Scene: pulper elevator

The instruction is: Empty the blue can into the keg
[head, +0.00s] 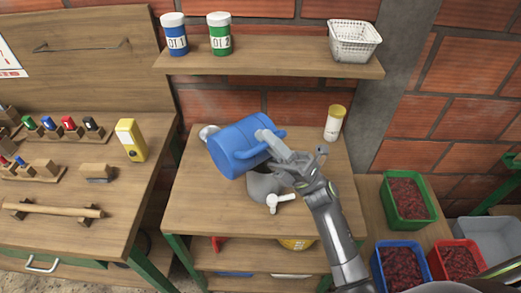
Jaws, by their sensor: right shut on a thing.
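The blue can (236,146) is tilted in the air above the table in the middle. My right gripper (268,146) is shut on it at its right side, near the handle. The grey keg (261,187) stands on the table just below the can, with a white tap (281,203) at its front. The can and my right gripper hide the keg's top. I cannot see whether anything flows out of the can. My left gripper is not in view.
A white jar with a yellow lid (334,123) stands at the table's back right. A small pale round thing (209,132) shows left of the can. The shelf (280,64) above holds two jars and a white basket (354,41). Crates of red fruit (405,200) stand at right.

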